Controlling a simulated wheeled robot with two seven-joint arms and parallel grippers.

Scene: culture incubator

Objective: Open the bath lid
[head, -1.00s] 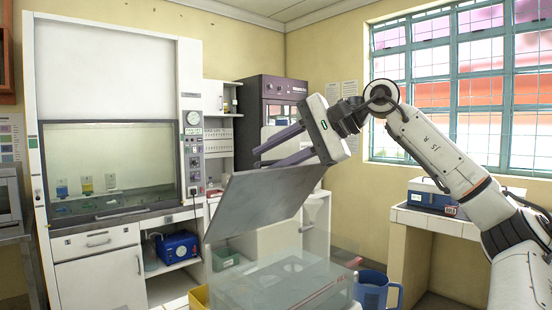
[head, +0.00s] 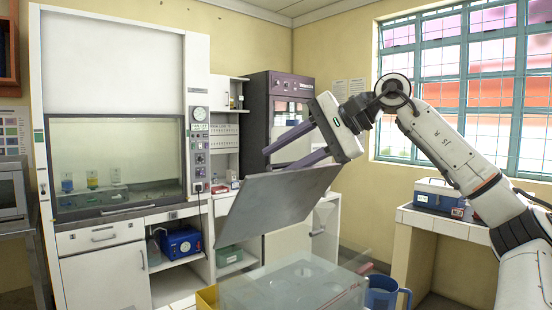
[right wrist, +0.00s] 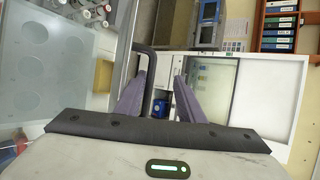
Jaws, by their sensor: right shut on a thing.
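The bath lid (head: 270,207) is a flat grey panel in the head view, tilted up steeply above the clear bath (head: 292,287). The bath also shows at the left of the right wrist view (right wrist: 45,75), with ring shapes on its top. My right gripper (head: 280,152) is behind the lid's upper edge, its purple fingers pointing left. In the right wrist view a dark bar handle (right wrist: 149,62) lies between the fingers, and the gripper is shut on it. The lid partly hides the lower finger in the head view. My left gripper is not in view.
A blue jug (head: 383,293) stands right of the bath, and a yellow container (head: 207,298) is at its left. A fume hood (head: 118,160) stands at the left. A blue box (head: 440,197) rests on the right bench. A dark cabinet (head: 283,100) stands behind.

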